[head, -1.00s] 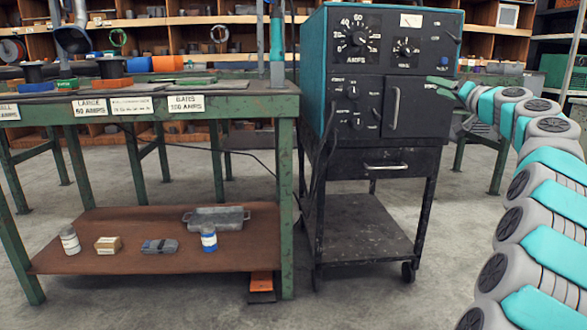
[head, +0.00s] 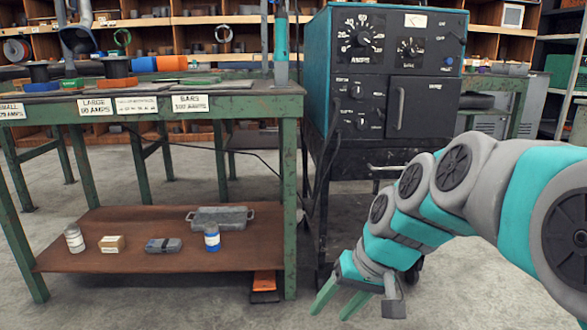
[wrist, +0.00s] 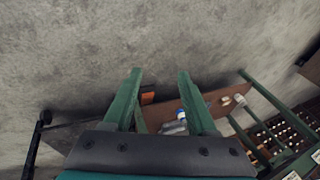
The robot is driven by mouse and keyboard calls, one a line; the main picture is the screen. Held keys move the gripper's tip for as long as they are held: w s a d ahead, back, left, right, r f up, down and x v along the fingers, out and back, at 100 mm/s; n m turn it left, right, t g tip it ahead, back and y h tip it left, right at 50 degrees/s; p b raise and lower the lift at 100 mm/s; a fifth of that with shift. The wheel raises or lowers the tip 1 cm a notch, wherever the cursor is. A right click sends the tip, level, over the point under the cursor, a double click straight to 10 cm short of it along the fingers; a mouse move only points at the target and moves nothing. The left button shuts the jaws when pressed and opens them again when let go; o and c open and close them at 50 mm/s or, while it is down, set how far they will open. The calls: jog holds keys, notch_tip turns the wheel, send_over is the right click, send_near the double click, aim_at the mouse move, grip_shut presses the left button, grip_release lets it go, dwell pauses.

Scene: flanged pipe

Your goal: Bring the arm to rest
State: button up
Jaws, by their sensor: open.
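My gripper (head: 336,300) is low in the head view, in front of the black cart, with its green fingers pointing down toward the floor. The fingers are apart with nothing between them in the head view. In the wrist view my gripper (wrist: 158,80) shows two separated green fingers over the concrete floor, with nothing held. My teal and grey arm bends in from the right edge and hides part of the cart's lower half.
A green workbench (head: 289,200) stands at left with a brown lower shelf (head: 90,250) holding two jars, a box, a grey case and a metal tray. The welding machine (head: 390,70) on its cart is behind my arm.

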jog(key=s+d+f+g+h, duration=0.1)
jog(key=s+d+f, duration=0.2)
jog(key=s, duration=0.4)
jog(key=s+d+f+g+h, duration=0.2)
jog(key=s+f, duration=0.2)
jog(key=s, duration=0.3)
jog(key=s+d+f+g+h, duration=0.1)
jog(key=s+d+f, duration=0.2)
jog(key=s, duration=0.4)
notch_tip(320, 180, up, 14)
jog(key=p, duration=1.3)
jog(key=shift+s+f+p, duration=0.2)
jog(key=shift+s+p, duration=0.15)
jog(key=shift+p, duration=0.05)
